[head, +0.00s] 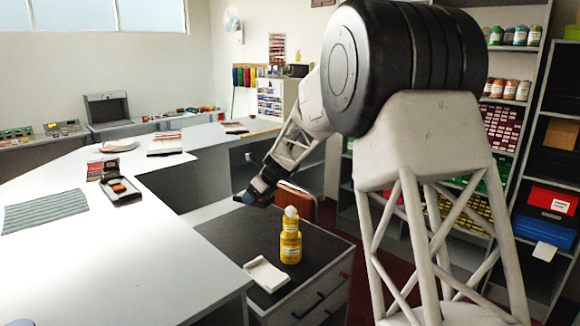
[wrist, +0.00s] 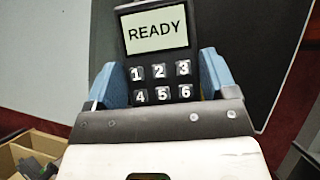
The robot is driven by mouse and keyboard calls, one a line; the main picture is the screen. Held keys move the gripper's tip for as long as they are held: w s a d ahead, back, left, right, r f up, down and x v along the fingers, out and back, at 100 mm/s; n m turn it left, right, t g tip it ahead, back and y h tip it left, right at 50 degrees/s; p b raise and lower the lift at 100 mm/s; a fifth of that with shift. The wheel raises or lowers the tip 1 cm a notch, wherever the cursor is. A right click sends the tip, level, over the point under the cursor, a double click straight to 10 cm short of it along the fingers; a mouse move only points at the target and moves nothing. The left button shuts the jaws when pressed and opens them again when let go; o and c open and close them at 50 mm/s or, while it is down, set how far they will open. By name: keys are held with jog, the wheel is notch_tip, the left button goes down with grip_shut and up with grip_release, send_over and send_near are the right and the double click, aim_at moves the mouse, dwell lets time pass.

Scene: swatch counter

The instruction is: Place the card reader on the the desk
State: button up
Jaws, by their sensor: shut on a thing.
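My gripper (head: 260,188) is shut on the card reader, a dark keypad device. In the wrist view the card reader (wrist: 155,60) sits between the two blue fingers (wrist: 158,78), with a lit screen saying READY and number keys; its lower part is hidden behind the gripper body. In the head view the gripper is small, and the reader's outline is hard to make out. It hangs above the far left part of a low dark-topped drawer unit. The white desk (head: 110,255) spreads to the left, its near part bare.
The desk holds a striped cloth (head: 45,211), a dark tray (head: 121,190) and swatch cards (head: 165,144). Shelves (head: 500,130) stand at right.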

jog(key=w+d+f+m+t+h, duration=0.1)
jog(key=w+d+m, duration=0.1)
jog(key=d, duration=1)
jog(key=w+d+f+m+t, duration=0.1)
jog(key=w+d+m, duration=0.15)
jog(key=d, duration=0.95)
jog(key=s+d+f+m+t+h, duration=0.1)
jog(key=s+d+f+m, duration=0.1)
jog(key=f, duration=0.9)
jog(key=s+d+f+m+h, duration=0.2)
jog(key=s+d+f, duration=0.1)
jog(key=f, duration=0.9)
jog(key=shift+s+d+m+t+h, duration=0.15)
jog(key=shift+d+m+t+h, duration=0.2)
jog(key=shift+d, duration=0.25)
jog(key=shift+m+h, duration=1.1)
jog(key=shift+m, duration=0.6)
jog(key=shift+m+h, duration=1.05)
jog(key=shift+m, duration=0.65)
